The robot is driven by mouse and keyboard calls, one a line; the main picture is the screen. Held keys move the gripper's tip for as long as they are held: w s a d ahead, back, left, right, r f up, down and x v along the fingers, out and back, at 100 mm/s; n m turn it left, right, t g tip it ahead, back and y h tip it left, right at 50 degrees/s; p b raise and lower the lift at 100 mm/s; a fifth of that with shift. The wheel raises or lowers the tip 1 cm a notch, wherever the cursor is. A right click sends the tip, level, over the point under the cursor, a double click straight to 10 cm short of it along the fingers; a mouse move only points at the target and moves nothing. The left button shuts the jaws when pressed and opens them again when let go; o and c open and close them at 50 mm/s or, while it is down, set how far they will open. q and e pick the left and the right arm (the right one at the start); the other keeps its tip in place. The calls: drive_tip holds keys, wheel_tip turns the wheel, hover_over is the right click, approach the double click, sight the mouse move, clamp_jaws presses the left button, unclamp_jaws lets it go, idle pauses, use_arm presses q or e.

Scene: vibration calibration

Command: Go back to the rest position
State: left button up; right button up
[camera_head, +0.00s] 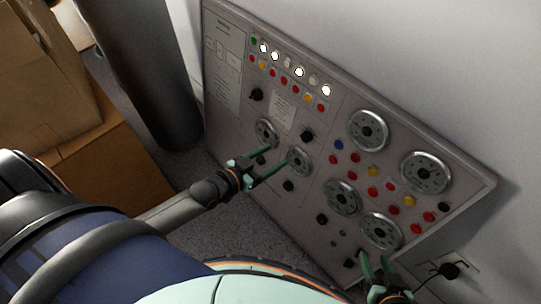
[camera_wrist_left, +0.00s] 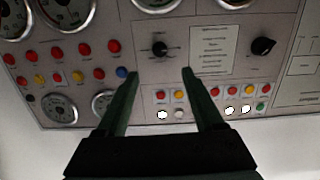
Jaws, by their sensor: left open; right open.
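My left gripper (camera_head: 277,156) is in front of the left half of the control panel (camera_head: 228,120), fingers apart and empty. In the left wrist view its green fingers (camera_wrist_left: 161,73) point at the panel, with a black knob (camera_wrist_left: 158,48) just past the gap between their tips. I cannot tell how far the tips are from the panel. My right gripper (camera_head: 375,258) is at the panel's lower edge, fingers apart. A small black knob (camera_head: 350,263) is beside its fingertips; whether they touch is unclear.
The panel carries round dials (camera_head: 367,130), coloured buttons and several lit white lamps (camera_head: 299,71). Cardboard boxes (camera_head: 110,160) and a dark cylinder (camera_head: 150,75) stand at the left, near my left arm. A wall socket with a black plug (camera_head: 449,270) is at the lower right.

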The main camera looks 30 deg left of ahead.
idle(0.3)
use_arm(q)
drive_tip(key=s+d+f+n+g+y, duration=0.15)
drive_tip(key=s+d+g, duration=0.4)
drive_tip(key=s, duration=0.75)
wheel_tip(320, 180, up, 11)
drive_tip(key=s+a+t+y+p, duration=0.1)
drive_tip(key=a+p, duration=0.1)
drive_tip(key=p, duration=1.4)
drive_tip(key=shift+a+p, duration=0.3)
use_arm(e)
drive_tip(key=s+d+r, duration=0.1)
drive_tip(key=d+r, duration=0.2)
drive_tip(key=r, duration=0.9)
drive_tip(key=shift+s+r+m+h, duration=0.15)
drive_tip(key=shift+s+m+h, duration=0.15)
drive_tip(key=shift+m+h, duration=0.1)
drive_tip(key=shift+w, duration=0.15)
use_arm(q)
drive_tip(key=shift+s+f, duration=0.1)
